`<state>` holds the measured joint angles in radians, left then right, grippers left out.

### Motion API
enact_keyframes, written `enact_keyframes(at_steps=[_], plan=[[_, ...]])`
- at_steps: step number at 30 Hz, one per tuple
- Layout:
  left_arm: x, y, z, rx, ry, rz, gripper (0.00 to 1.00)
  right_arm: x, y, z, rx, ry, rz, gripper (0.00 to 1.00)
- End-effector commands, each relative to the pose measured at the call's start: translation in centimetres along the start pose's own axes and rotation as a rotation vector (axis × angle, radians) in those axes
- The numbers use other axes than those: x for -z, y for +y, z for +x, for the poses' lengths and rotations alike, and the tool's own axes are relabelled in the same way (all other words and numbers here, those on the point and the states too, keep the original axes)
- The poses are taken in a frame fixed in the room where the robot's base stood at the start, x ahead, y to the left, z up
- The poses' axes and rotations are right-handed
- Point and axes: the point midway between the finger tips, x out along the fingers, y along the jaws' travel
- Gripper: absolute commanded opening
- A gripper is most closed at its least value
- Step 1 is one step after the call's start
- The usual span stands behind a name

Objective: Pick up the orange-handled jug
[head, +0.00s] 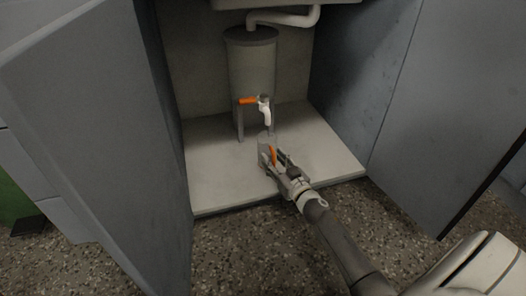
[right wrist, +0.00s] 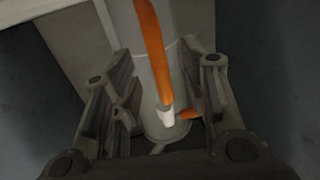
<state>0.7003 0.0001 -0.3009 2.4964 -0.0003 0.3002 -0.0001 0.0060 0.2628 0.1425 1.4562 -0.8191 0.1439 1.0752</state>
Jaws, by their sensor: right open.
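The jug (head: 264,141) is a small grey vessel with an upright orange handle (head: 273,155). It stands on the pale cabinet floor below the tap. My right gripper (head: 277,162) is at the handle side of the jug, with its jaws apart. In the right wrist view the orange handle (right wrist: 152,50) runs between the two open fingers of the right gripper (right wrist: 157,80), with a visible gap on each side. Part of the jug is hidden by the gripper in the head view. My left gripper is not in view.
A grey cylindrical tank (head: 252,68) stands on legs behind the jug. Its white tap (head: 265,113) with an orange lever (head: 247,101) hangs just above the jug. Grey cabinet doors stand at the left (head: 95,110) and right (head: 440,110). The cabinet floor (head: 220,180) is clear around the jug.

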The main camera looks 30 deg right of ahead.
Motion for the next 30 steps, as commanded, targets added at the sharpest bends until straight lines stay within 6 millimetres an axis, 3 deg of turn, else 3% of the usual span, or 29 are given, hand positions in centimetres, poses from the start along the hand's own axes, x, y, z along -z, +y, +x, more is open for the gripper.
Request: enact_keyframes(at_steps=[8, 18, 30], plan=[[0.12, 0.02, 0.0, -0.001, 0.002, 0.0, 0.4, 0.03, 0.05, -0.03, -0.001, 0.0, -0.001, 0.41], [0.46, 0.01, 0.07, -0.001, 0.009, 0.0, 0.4, 0.02, 0.05, -0.03, -0.001, 0.0, -0.001, 0.0], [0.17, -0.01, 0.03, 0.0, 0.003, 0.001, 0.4, 0.25, 0.05, 0.04, 0.0, 0.004, -0.001, 0.0]])
